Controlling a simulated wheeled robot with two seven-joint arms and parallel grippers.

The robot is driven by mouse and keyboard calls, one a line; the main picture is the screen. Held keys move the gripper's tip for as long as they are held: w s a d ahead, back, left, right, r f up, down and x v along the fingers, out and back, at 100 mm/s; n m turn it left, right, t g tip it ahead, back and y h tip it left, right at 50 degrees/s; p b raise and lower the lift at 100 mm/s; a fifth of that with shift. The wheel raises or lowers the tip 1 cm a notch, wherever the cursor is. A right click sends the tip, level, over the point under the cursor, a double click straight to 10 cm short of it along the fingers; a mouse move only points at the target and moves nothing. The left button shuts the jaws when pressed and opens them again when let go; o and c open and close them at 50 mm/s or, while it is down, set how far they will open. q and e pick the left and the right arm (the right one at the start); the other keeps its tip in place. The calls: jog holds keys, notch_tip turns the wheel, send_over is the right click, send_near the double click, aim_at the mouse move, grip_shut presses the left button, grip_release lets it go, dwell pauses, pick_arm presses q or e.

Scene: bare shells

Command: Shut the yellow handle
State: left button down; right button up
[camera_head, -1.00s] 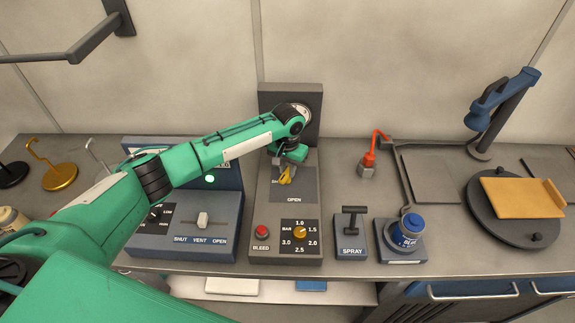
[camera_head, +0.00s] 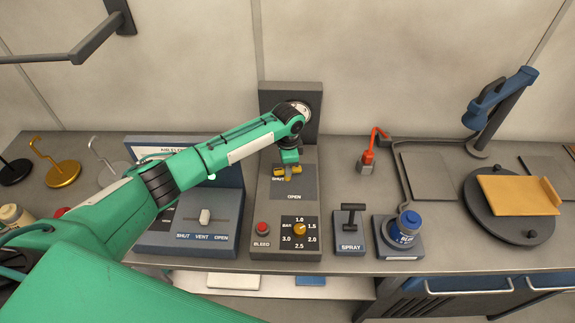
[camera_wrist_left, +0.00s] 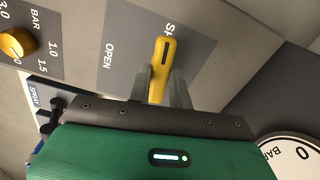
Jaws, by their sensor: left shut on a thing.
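The yellow handle (camera_head: 278,175) sits on the dark plate of the grey console, under my left gripper (camera_head: 288,173). It lies crosswise in the head view, its left end close to the SHUT label. In the left wrist view the handle (camera_wrist_left: 161,58) stands between the two grey fingers of my left gripper (camera_wrist_left: 161,82), which are closed on its sides. Its free end is beside the partly covered SHUT label, and the OPEN label lies off to its left there. The handle's pivot is hidden by the gripper. My right gripper is not in view.
Below the handle are a red BLEED button (camera_head: 262,227) and an orange BAR knob (camera_head: 299,229). A gauge (camera_wrist_left: 295,158) is on the upright panel behind. A SPRAY lever (camera_head: 351,215) and a blue-capped jar (camera_head: 409,220) stand to the right. My left arm covers part of the blue console.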

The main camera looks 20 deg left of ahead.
pick_arm(q)
jog(key=shift+m, duration=1)
jog(key=shift+r, duration=0.1)
jog(key=c, duration=1.3)
grip_release()
jog(key=shift+r+b, duration=0.3)
jog(key=shift+r, duration=0.1)
jog(key=shift+r+b, duration=2.05)
jog(key=shift+r, duration=4.4)
jog(key=shift+f, duration=0.1)
